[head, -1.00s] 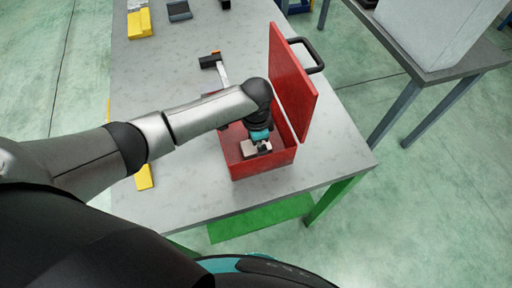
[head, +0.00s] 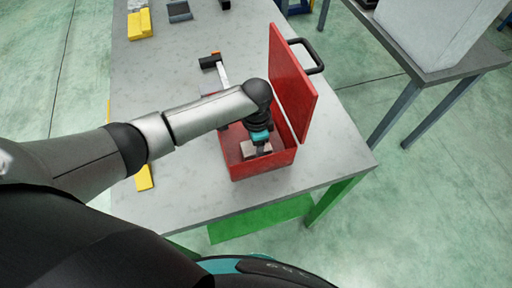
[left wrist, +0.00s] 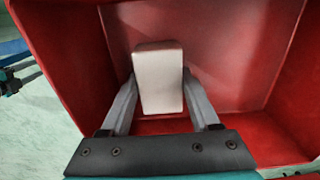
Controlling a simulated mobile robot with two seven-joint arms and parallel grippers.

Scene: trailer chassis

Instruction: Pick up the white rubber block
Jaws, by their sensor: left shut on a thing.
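The white rubber block (left wrist: 159,80) is a pale rounded block between the two fingers of my left gripper (left wrist: 160,82) in the left wrist view. The fingers touch it on both sides. In the head view my left gripper (head: 260,150) points down into the open red toolbox (head: 264,169). The block shows there as a pale patch (head: 250,150), partly hidden by the gripper. I cannot tell whether it rests on the toolbox floor. My right gripper is not in view.
The toolbox's red lid (head: 292,80) stands open on its right side. The toolbox sits near the front right corner of the grey table (head: 190,195). A hammer (head: 218,70) lies behind it. Yellow blocks (head: 139,24) and a grey tray (head: 179,11) are farther back.

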